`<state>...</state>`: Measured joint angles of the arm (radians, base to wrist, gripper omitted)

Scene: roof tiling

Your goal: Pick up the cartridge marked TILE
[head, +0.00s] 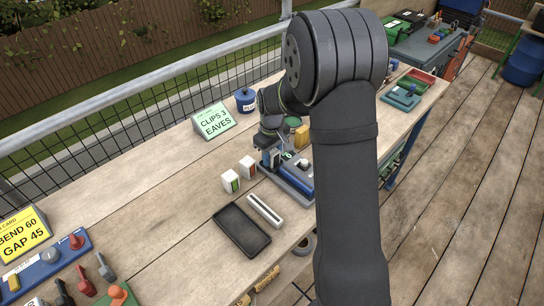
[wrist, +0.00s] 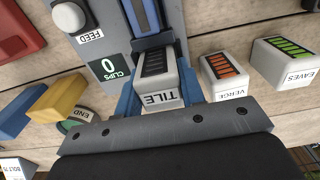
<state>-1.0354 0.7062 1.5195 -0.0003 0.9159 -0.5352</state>
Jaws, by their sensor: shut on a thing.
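The cartridge marked TILE (wrist: 160,88), white with dark stripes on top, is between the two blue fingers of my gripper (wrist: 160,95) in the wrist view. My gripper is shut on it, one finger on each side. The cartridge is at the end of a blue slot on a grey device (wrist: 117,30); I cannot tell if it touches it. In the head view my gripper (head: 271,157) is beside the device (head: 295,181); the TILE cartridge is hard to make out there.
The VERGE cartridge (wrist: 227,76) with orange stripes and the EAVES cartridge (wrist: 287,62) with green stripes stand to the right in the wrist view. The device's display (wrist: 108,67) reads CLIPS 0. A yellow block (wrist: 54,100) is left. A black tray (head: 242,230) lies in front.

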